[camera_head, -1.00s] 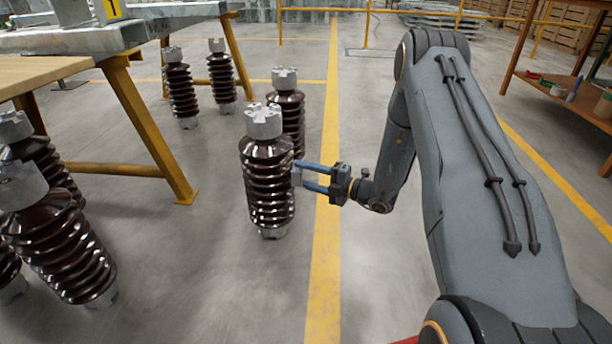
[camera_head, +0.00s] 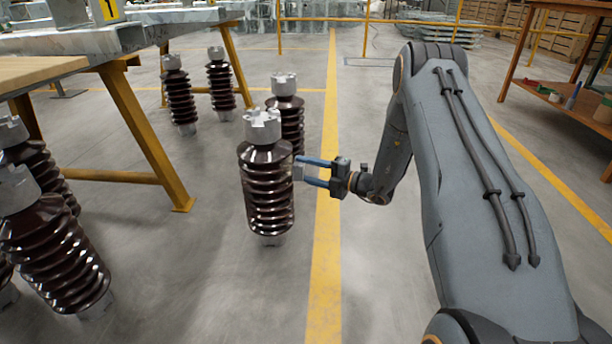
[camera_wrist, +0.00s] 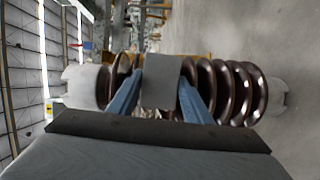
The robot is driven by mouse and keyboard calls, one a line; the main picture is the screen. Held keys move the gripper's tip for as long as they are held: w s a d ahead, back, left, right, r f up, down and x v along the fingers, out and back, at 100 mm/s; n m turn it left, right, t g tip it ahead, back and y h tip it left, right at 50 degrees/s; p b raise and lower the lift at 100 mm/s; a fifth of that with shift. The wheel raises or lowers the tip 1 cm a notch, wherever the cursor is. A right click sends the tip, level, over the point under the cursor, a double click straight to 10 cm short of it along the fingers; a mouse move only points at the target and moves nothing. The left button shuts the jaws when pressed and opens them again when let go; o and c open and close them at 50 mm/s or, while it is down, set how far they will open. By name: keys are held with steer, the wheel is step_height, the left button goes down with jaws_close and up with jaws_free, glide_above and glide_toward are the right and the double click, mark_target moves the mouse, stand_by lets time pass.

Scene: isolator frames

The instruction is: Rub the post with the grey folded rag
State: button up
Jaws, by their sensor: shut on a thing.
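The post (camera_head: 267,190) is a dark brown ribbed insulator with a grey notched metal cap, standing upright on the floor left of the yellow line. It lies sideways across the wrist view (camera_wrist: 236,92). My gripper (camera_head: 307,172) has blue fingers and comes at the post from the right. It is shut on the grey folded rag (camera_wrist: 161,82), a flat grey block between the fingertips. In the head view the rag (camera_head: 298,172) shows as a small grey patch at the post's right side, at upper-middle rib height. Whether it touches the ribs I cannot tell.
A second brown insulator (camera_head: 288,112) stands close behind the post. More insulators stand at left (camera_head: 52,255) and farther back (camera_head: 180,98). A yellow-legged table (camera_head: 150,130) is at left, a wooden bench (camera_head: 560,98) at right.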

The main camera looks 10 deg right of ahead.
steer(key=shift+s+a+r+p, duration=0.35)
steer(key=shift+s+p, duration=0.65)
steer(key=shift+p, duration=0.2)
steer(key=shift+s+a+r+p, duration=0.35)
steer(key=shift+s+p, duration=0.65)
steer(key=shift+p, duration=0.2)
steer(key=shift+s+a+r+p, duration=0.35)
steer(key=shift+s+p, duration=0.65)
steer(key=shift+p, duration=0.2)
steer(key=shift+r+p, duration=0.7)
steer(key=shift+r, duration=0.3)
steer(key=w+d+b, duration=0.2)
steer(key=w+b, duration=0.2)
steer(key=w, duration=0.3)
steer(key=shift+d, duration=0.2)
